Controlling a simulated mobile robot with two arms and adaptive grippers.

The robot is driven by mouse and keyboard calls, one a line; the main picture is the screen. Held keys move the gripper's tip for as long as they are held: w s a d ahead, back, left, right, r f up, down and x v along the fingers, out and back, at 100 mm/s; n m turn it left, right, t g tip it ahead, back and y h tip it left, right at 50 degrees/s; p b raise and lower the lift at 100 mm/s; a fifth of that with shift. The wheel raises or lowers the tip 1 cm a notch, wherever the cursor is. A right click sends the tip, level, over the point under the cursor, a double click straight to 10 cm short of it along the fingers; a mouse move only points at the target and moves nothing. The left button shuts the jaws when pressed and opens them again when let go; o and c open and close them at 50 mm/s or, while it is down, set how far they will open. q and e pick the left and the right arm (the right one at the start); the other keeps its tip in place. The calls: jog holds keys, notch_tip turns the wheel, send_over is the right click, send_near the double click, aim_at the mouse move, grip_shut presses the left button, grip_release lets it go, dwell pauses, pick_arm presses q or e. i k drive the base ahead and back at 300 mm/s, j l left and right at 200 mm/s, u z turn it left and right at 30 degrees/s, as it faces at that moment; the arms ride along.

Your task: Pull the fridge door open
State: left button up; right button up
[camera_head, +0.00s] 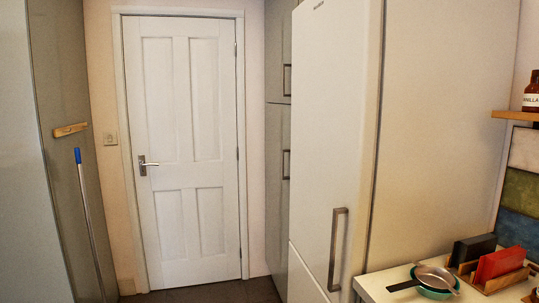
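A tall white fridge (329,120) stands right of centre, its front facing left and seen at a slant. Its long upper door looks shut, with a grey vertical bar handle (338,249) low on the door near its right edge. A seam near the bottom left marks a lower door (303,284), cut off by the picture's edge. Neither of my grippers is in view, and nothing touches the handle.
A closed white panelled door (185,150) stands at the back. A blue-topped pole (88,215) leans at the left. A counter (380,285) beside the fridge holds a pan, a green bowl (437,292) and a wooden rack (488,279). Dark floor shows at the bottom middle.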

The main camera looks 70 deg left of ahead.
aim_at(337, 45)
jog(key=u, duration=1.8)
